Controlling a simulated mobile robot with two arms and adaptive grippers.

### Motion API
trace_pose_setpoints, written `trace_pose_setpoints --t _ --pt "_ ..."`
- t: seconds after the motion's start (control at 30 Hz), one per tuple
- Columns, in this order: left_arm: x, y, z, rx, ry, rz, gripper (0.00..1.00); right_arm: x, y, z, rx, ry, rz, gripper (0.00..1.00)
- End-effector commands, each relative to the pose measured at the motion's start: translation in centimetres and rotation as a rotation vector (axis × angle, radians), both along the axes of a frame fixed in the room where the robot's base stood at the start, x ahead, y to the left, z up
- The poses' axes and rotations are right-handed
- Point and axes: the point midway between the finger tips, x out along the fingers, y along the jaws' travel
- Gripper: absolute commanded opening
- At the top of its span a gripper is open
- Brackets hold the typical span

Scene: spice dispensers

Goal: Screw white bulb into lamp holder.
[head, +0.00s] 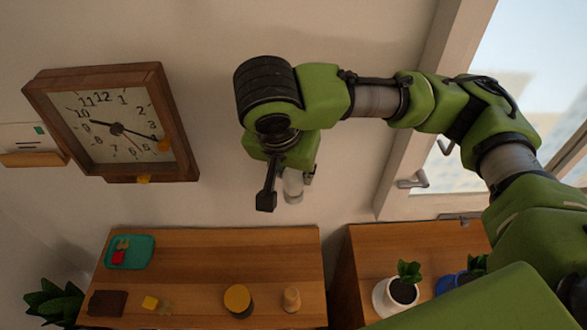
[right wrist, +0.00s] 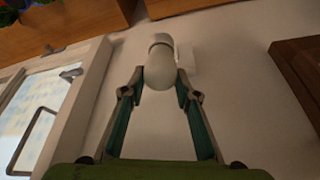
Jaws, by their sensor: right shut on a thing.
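The white bulb (right wrist: 159,74) sits between the two fingertips of my right gripper (right wrist: 161,84) in the right wrist view, its round end toward the palm. A white cylinder with a rim, apparently the lamp holder (right wrist: 161,41), is in line with the bulb's far end, beside a pale plate on the wall. I cannot tell whether bulb and holder touch or how deep the bulb sits. In the head view my right gripper (head: 289,183) points down in front of the wall, with white parts (head: 292,187) partly hidden between its fingers. My left gripper is not in view.
A wall clock (head: 120,128) hangs at left. Below, a wooden cabinet (head: 220,262) bears a teal tray (head: 146,245), a yellow-lidded jar (head: 238,299) and a small wooden piece (head: 291,300). A potted plant (head: 403,291) stands at right, below a window (head: 540,50).

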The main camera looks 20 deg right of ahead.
Motion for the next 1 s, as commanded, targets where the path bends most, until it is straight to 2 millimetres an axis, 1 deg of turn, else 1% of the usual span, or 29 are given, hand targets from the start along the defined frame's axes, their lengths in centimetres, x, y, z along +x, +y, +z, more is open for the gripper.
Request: trace_pose_setpoints --t 0.07,0.17,0.37,0.5,0.63,0.73,1.0 --pt "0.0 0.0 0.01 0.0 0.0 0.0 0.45 0.01 -0.02 0.04 -0.001 0.0 -0.009 0.07" --pt "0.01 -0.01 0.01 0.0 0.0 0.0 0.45 0.08 -0.01 0.09 -0.002 0.0 -0.08 0.07" --pt "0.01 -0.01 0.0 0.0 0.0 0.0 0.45 0.13 0.02 0.09 -0.004 -0.002 -0.353 0.07" --pt "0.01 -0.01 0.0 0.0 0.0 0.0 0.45 0.1 0.02 0.0 -0.004 -0.001 -0.566 0.07" --pt "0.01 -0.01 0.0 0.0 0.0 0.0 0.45 0.06 0.02 -0.06 -0.002 0.0 -0.733 0.07" --pt "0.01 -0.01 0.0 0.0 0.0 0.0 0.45 0.02 0.01 -0.09 -0.002 0.0 -0.793 0.07" --pt "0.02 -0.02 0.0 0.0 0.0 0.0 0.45 0.0 0.02 -0.12 -0.001 0.001 -0.803 0.07"
